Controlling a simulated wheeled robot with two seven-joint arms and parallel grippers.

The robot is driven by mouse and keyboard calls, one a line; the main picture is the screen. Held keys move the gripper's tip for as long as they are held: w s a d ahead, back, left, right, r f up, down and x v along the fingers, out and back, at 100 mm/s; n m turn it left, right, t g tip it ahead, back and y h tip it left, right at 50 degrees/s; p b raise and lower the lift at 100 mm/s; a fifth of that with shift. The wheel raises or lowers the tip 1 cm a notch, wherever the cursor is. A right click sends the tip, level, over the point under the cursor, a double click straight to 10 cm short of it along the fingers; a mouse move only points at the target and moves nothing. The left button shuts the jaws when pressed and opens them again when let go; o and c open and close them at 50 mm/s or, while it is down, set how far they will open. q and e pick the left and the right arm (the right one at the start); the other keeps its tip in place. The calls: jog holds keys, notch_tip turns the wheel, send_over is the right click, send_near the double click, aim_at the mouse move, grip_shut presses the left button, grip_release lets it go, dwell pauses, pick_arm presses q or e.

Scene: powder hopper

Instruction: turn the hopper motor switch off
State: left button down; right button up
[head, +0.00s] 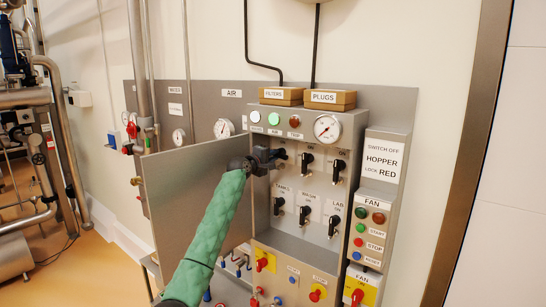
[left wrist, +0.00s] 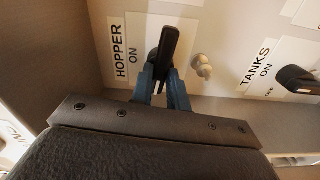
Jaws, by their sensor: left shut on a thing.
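The hopper motor switch has a black handle (left wrist: 168,50) beside a white label (left wrist: 124,48) reading HOPPER ON in the left wrist view. My left gripper (left wrist: 165,88) has its blue fingers on either side of this handle and is shut on it. In the head view my left gripper (head: 270,158) is at the upper left switch of the open grey cabinet and largely hides it. Whether the handle points to on or off is hard to tell. My right gripper is in neither view.
Several other black switches stand close by, including the TANKS switch (head: 278,205), also in the left wrist view (left wrist: 298,78). The open cabinet door (head: 180,195) is left of my arm. A sign (head: 384,160) reads SWITCH OFF HOPPER, LOCK RED. The FAN box (head: 370,230) is at right.

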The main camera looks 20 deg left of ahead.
pick_arm(q)
jog(key=shift+n, duration=0.6)
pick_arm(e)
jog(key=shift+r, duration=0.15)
pick_arm(q)
jog(key=shift+f, duration=0.1)
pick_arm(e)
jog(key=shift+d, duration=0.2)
pick_arm(q)
jog(key=c, duration=1.4)
grip_release()
jog(key=shift+a, duration=0.1)
jog(key=shift+o, duration=0.2)
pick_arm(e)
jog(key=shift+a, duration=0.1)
